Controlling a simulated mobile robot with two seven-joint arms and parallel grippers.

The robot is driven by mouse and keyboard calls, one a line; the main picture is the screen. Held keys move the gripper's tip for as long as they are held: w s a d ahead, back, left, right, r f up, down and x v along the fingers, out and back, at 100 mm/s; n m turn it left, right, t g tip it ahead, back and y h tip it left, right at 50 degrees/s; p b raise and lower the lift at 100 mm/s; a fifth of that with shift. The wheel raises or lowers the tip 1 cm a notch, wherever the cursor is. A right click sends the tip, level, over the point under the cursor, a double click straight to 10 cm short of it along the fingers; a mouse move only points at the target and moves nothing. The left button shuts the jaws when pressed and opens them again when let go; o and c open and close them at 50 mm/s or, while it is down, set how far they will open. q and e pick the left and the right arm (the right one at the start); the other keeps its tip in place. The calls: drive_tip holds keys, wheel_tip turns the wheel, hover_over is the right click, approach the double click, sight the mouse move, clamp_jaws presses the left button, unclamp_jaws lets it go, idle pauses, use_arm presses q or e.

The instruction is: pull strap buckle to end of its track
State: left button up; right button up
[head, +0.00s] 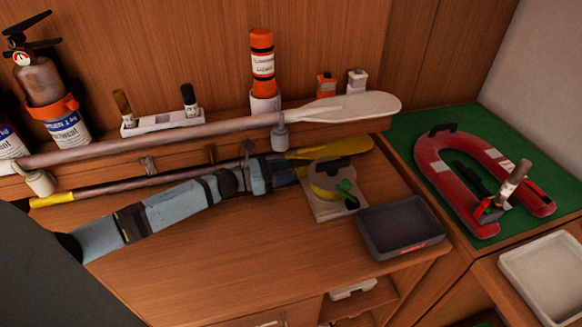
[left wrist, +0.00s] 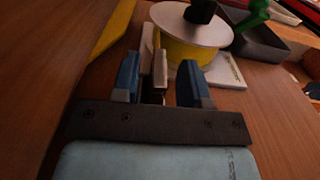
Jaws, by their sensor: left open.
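My left gripper (head: 292,174) reaches in over the wooden counter to the left edge of a pale board (head: 326,212). In the left wrist view its two blue fingers (left wrist: 160,76) are open. A small upright pale and dark piece (left wrist: 159,68) stands between them, with no clear contact. It may be the strap buckle; I cannot make out its track. Just beyond, the board carries a yellow drum (left wrist: 184,51) with a silver disc and black knob on top, and a green handle (left wrist: 256,14). In the head view the gripper hides part of the board's left side.
A dark grey tray (head: 402,247) stands right of the board. Paddles (head: 330,149) lie behind my left arm. A red horseshoe float (head: 447,187) lies on a green mat at the right, near a white tray (head: 548,280). The front of the counter is clear.

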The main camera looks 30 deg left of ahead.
use_arm(q)
drive_tip(key=shift+x, duration=1.15)
clamp_jaws()
drive_tip(key=b+v, duration=0.1)
drive_tip(key=v, duration=0.3)
drive_tip(key=shift+s+a+f, duration=0.1)
drive_tip(key=shift+f, duration=0.05)
drive_tip(key=shift+s+a, duration=0.3)
drive_tip(key=shift+s, duration=0.05)
use_arm(e)
drive_tip(key=shift+w+f, duration=0.15)
